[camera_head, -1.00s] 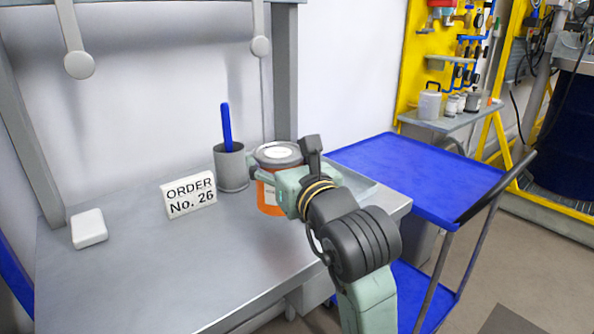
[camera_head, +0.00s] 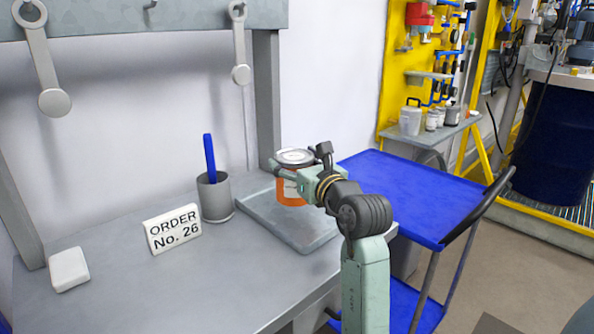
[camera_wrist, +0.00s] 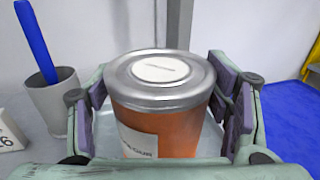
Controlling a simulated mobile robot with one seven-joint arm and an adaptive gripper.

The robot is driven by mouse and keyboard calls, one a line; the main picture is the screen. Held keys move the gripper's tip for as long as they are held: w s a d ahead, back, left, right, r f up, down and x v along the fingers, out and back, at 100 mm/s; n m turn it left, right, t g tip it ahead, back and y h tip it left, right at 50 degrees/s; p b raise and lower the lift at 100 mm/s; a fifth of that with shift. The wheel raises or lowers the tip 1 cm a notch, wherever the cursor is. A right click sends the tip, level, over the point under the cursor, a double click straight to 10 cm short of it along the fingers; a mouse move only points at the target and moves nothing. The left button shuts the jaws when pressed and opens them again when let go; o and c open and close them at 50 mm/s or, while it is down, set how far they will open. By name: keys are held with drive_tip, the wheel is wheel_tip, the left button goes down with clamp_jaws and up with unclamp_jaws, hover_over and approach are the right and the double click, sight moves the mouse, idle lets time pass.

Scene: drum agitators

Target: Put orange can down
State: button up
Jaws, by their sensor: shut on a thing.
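The orange can (camera_head: 290,190) has a grey metal lid and a white label.
A grey cup (camera_head: 215,198) with a blue stick stands left of the tray. An "ORDER No. 26" sign (camera_head: 173,230) and a white block (camera_head: 68,269) are farther left. A blue cart (camera_head: 420,190) stands to the right. The bench front is clear.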

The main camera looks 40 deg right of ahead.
drive_tip(key=shift+w+d+r, duration=0.15)
drive_tip(key=shift+d, duration=0.2)
drive_tip(key=shift+w+d+f+p, duration=0.1)
drive_tip(key=shift+f+p, duration=0.45)
drive_tip(key=shift+f, duration=1.3)
drive_tip(key=shift+f, duration=0.15)
drive_tip(key=o, duration=1.7)
drive_tip(key=shift+f, duration=0.1)
drive_tip(key=shift+c, duration=0.2)
drive_tip(key=shift+r, duration=0.25)
drive_tip(key=s+b, duration=0.1)
drive_tip(key=s, duration=0.3)
drive_tip(key=s+a+b, duration=0.1)
drive_tip(key=s, duration=0.3)
drive_tip(key=s+a+b, duration=0.1)
drive_tip(key=s, duration=0.3)
drive_tip(key=shift+f, duration=0.1)
drive_tip(key=shift+w, duration=0.1)
